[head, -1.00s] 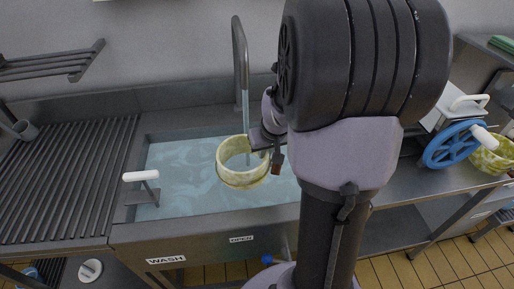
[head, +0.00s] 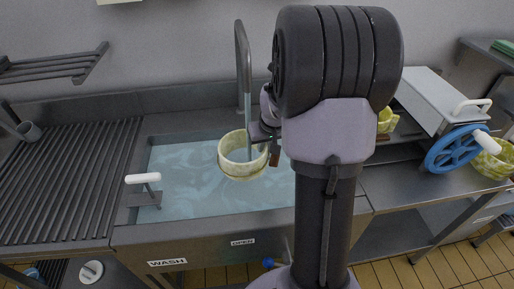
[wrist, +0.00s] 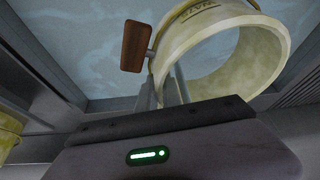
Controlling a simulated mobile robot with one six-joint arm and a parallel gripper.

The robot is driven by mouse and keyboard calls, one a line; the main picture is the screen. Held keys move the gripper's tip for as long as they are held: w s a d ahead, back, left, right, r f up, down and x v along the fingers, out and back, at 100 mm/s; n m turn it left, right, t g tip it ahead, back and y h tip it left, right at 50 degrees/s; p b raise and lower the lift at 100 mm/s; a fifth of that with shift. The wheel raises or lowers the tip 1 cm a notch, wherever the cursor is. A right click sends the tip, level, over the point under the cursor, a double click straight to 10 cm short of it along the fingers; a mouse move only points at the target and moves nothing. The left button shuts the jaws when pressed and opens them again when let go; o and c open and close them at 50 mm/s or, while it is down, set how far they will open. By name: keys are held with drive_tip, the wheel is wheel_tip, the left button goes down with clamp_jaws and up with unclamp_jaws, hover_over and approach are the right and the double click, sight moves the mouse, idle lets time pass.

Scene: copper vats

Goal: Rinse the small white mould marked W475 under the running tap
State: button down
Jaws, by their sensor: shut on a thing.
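My gripper (head: 270,138) is shut on the wall of a round, ring-like mould (head: 243,172) and holds it above the sink water. The mould is pale with yellow-green stains. A brown block (wrist: 135,46) sits beside the mould at the fingers.
The sink basin (head: 185,185) holds water, with a white-handled lever (head: 143,179) at left. A ribbed drainboard (head: 65,180) lies left. At right stand a metal box (head: 437,100), a blue wheel (head: 452,150) and yellow-green vessels (head: 387,121) (head: 497,160).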

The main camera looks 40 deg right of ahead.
drive_tip(key=shift+s+d+b, duration=0.3)
drive_tip(key=shift+d, duration=0.2)
drive_tip(key=shift+w+a, duration=0.3)
drive_tip(key=shift+a, duration=0.2)
drive_tip(key=shift+d, duration=0.1)
drive_tip(key=shift+s+d, duration=0.35)
drive_tip(key=shift+d, duration=0.1)
drive_tip(key=shift+b, duration=0.35)
